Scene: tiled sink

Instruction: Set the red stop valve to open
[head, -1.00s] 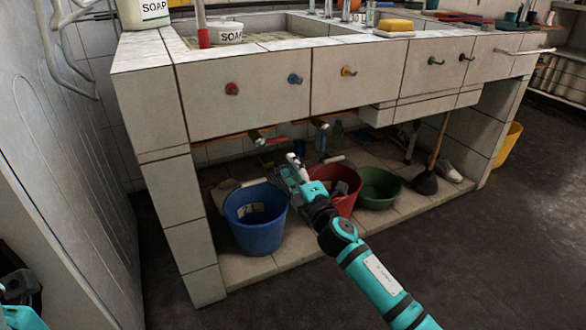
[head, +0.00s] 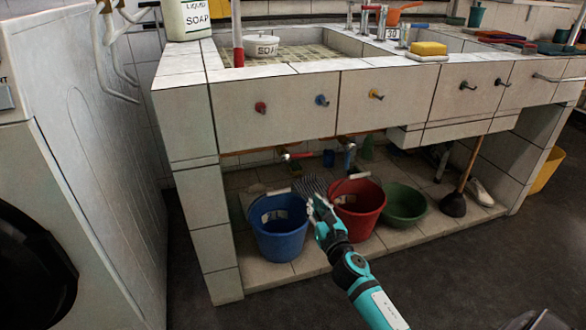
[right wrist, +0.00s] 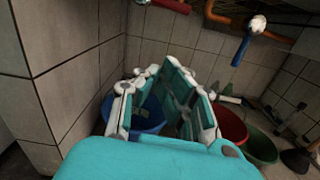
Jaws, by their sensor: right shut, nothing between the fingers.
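The red stop valve (head: 297,156) is a small metal fitting with a red lever under the left part of the tiled sink. Its lever points roughly sideways in the head view. In the right wrist view the red lever (right wrist: 170,5) is cut by the top edge. My right gripper (head: 314,205) is below and in front of the valve, apart from it, over the gap between the blue and red buckets. Its fingers (right wrist: 165,85) are shut and hold nothing. My left gripper is not in view.
A second valve with a blue lever (right wrist: 241,50) hangs right of the red one. A blue bucket (head: 282,240), a red bucket (head: 370,225) and a green basin (head: 403,208) stand on the ledge below. A tiled pillar (head: 215,245) bounds the left side.

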